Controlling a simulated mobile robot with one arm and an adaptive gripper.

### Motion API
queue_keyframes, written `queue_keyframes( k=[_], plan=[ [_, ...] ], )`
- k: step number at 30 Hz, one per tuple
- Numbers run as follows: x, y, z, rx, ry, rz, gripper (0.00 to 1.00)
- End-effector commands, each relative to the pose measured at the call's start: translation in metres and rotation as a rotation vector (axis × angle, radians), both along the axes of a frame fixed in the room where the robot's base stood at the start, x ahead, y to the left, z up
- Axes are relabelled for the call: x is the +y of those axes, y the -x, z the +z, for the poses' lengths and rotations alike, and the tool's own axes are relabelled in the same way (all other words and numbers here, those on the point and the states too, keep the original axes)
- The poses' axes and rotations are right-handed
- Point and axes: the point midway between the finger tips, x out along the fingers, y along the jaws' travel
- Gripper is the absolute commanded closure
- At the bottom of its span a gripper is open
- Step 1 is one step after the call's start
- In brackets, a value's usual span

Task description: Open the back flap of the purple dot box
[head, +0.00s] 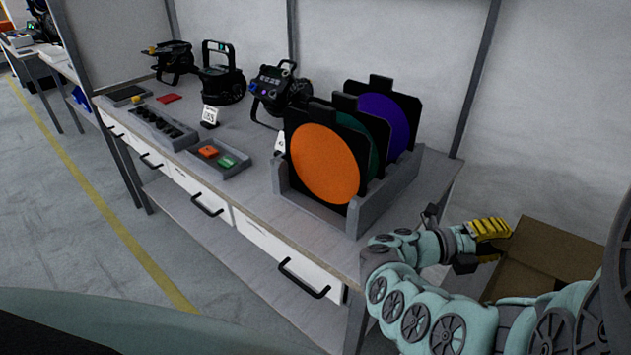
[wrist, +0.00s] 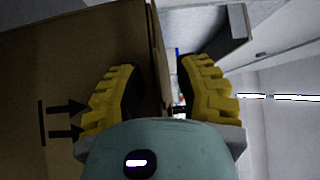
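A brown cardboard box (head: 545,255) stands at the right of the head view, beyond the end of the bench. Its brown cardboard also fills the left of the wrist view (wrist: 50,60), with printed black arrows. No purple dot shows on the parts in view. My gripper (head: 503,243) is at the box's left side in the head view. In the wrist view its yellow-padded fingers (wrist: 160,65) are apart, with an upright cardboard edge (wrist: 157,50) between them. A gap shows between that edge and the right finger. I cannot tell which flap this edge belongs to.
The bench (head: 245,135) carries a grey rack (head: 400,190) with orange, green and purple discs near its right end. Stage lights (head: 280,90) and small trays (head: 220,158) stand farther left. A wall runs close behind the bench and box.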

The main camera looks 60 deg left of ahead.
Motion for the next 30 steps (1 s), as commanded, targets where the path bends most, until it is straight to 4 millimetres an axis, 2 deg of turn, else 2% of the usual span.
queue_keyframes(
  k=[5,6,16,30],
  plan=[
    [-0.0003,-0.0001,-0.0004,0.001,-0.001,-0.001,0.68],
    [-0.0002,0.0,-0.0005,0.001,-0.001,-0.001,0.65],
    [0.0,0.0002,-0.0004,0.001,0.0,0.0,0.99],
    [0.0001,0.0002,-0.0003,0.001,0.0,0.0,1.0]
  ],
)
